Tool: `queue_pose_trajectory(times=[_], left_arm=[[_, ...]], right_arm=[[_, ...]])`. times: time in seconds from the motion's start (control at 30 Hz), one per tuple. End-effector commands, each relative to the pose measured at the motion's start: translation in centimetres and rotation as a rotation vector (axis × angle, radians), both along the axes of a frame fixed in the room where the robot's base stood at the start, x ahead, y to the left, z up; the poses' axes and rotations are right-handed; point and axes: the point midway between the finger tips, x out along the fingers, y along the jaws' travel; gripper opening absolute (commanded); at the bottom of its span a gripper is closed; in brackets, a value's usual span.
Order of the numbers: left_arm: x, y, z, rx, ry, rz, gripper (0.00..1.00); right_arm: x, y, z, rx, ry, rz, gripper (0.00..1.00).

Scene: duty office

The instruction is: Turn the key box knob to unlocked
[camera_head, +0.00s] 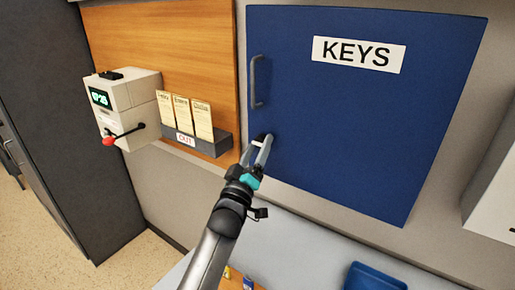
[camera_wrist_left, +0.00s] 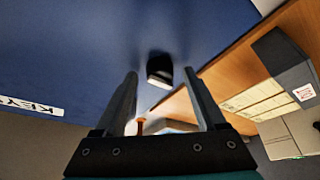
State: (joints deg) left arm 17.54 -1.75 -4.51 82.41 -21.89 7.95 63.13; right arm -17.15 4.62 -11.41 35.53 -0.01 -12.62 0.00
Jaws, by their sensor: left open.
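The blue key box (camera_head: 360,120) hangs on the wall with a white KEYS label (camera_head: 359,55) and a grey bar handle (camera_head: 258,82) on its left side. My left gripper (camera_head: 265,141) is at the lower left part of the door, below the handle. In the left wrist view a small dark knob (camera_wrist_left: 159,70) stands out from the blue door. My open left fingers (camera_wrist_left: 160,76) are on either side of it in the picture, with a gap to each side. I cannot tell whether the fingertips reach past it. In the head view the gripper covers the knob. My right gripper is not in view.
Left of the box, a wooden board (camera_head: 165,45) carries a dark card rack (camera_head: 215,146) with several cards, close to my gripper. A time clock (camera_head: 125,105) with a red-tipped lever is farther left. A blue tray (camera_head: 375,278) is below.

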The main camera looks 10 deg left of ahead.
Motion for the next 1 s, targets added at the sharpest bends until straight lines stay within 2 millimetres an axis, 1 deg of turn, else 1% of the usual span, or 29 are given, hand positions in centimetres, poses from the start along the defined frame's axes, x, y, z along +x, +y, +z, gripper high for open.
queue_pose_trajectory(times=[0.27,0.9,1.0], left_arm=[[0.09,-0.01,0.03,0.0,0.0,0.0,0.73],[0.07,0.0,0.01,0.0,0.0,0.0,0.01],[0.07,-0.01,0.01,0.0,0.0,0.0,0.0]], right_arm=[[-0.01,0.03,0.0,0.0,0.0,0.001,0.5],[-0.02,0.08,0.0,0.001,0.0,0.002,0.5],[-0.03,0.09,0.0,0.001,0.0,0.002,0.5]])
